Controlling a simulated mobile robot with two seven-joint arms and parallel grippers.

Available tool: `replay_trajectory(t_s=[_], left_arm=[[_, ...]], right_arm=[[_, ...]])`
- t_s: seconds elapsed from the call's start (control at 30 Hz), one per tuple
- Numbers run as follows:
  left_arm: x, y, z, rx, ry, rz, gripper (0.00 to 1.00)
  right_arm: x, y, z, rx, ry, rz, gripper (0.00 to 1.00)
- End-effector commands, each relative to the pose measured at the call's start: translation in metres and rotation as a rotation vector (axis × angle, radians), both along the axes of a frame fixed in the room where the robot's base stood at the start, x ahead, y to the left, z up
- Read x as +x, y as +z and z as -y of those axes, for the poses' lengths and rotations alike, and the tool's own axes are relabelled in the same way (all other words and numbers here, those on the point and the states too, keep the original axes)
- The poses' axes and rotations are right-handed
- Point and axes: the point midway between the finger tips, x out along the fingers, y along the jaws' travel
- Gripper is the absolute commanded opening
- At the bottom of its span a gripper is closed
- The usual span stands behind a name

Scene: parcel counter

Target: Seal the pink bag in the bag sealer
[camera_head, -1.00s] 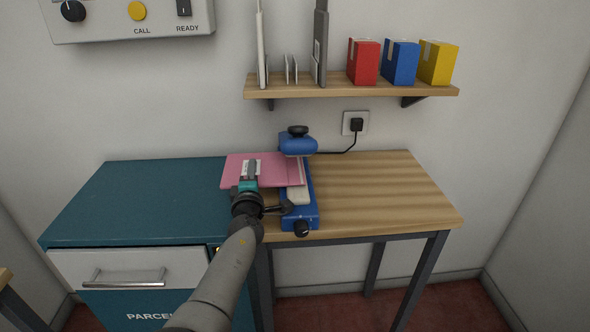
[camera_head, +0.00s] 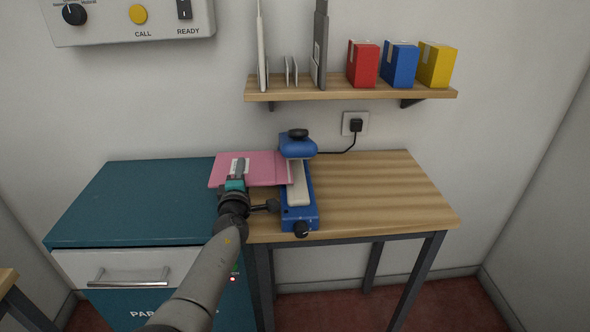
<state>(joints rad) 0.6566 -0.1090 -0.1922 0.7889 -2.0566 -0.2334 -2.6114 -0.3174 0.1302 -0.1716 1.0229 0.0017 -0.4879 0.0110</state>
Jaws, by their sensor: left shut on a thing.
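The pink bag (camera_head: 262,169) is a flat pink pouch with a white label, held level at the left side of the bag sealer. The blue bag sealer (camera_head: 301,213) stands on the wooden table, with its blue head (camera_head: 297,147) and black knob raised at the back and a pale bar along its base. The bag's right edge meets the sealer near the back of the pale bar; I cannot tell whether it lies between head and base. My left gripper (camera_head: 238,170) is shut on the bag near its label. My right gripper is not in view.
The wooden table (camera_head: 385,190) is clear right of the sealer. The teal cabinet top (camera_head: 130,200) at left is bare. A shelf (camera_head: 350,88) above holds red, blue and yellow boxes and upright items. A cord runs from the sealer to a wall socket (camera_head: 355,124).

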Motion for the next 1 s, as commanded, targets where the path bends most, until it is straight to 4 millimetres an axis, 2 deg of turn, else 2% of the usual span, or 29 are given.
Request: replay_trajectory(t_s=[1.0], left_arm=[[0.000,0.001,-0.060,0.001,0.000,0.002,0.00]], right_arm=[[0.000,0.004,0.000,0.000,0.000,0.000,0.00]])
